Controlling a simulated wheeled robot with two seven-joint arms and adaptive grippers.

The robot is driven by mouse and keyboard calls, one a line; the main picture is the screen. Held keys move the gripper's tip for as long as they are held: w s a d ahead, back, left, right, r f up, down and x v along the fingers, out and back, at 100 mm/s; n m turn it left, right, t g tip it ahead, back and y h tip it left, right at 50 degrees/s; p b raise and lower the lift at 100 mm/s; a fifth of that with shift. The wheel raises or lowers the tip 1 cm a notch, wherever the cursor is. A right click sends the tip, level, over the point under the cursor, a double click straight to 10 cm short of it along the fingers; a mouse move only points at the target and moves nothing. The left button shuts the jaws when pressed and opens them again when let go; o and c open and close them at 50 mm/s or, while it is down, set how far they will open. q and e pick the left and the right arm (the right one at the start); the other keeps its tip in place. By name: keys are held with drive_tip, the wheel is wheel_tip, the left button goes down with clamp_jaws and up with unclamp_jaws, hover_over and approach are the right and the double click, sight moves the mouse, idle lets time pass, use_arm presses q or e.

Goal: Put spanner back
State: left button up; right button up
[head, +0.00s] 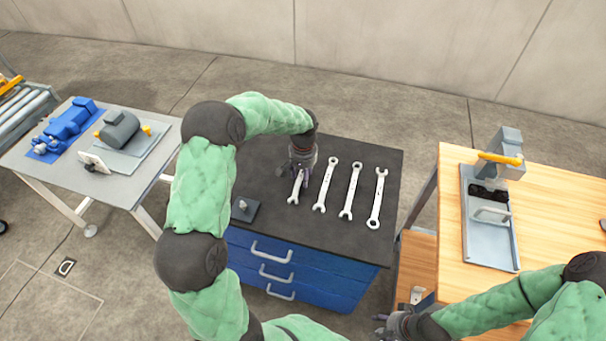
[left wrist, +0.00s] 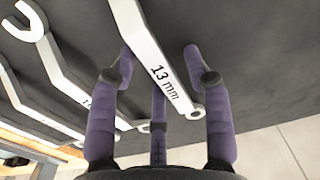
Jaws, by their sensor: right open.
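A silver spanner marked 13 mm (left wrist: 163,72) lies at the left end of a row of spanners on the dark cabinet top (head: 340,240). In the head view this spanner (head: 295,190) is partly hidden by my left gripper (head: 302,176), which is right over it. In the left wrist view the purple fingers of the left gripper (left wrist: 159,58) are apart, with the spanner running between them. A gap shows on the right finger's side; contact on the other side is unclear. My right gripper (head: 381,326) is open, low beside the wooden bench.
Three more spanners (head: 350,192) lie to the right on the cabinet top. A small dark block with a peg (head: 244,209) is at its left front. A wooden bench (head: 560,220) stands right, a grey table (head: 30,165) left.

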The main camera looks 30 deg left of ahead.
use_arm(q)
drive_tip(key=shift+r, duration=0.3)
wheel_tip(320, 180, up, 12)
drive_tip(key=p, duration=0.2)
drive_tip(key=shift+f, duration=0.15)
idle(0.5)
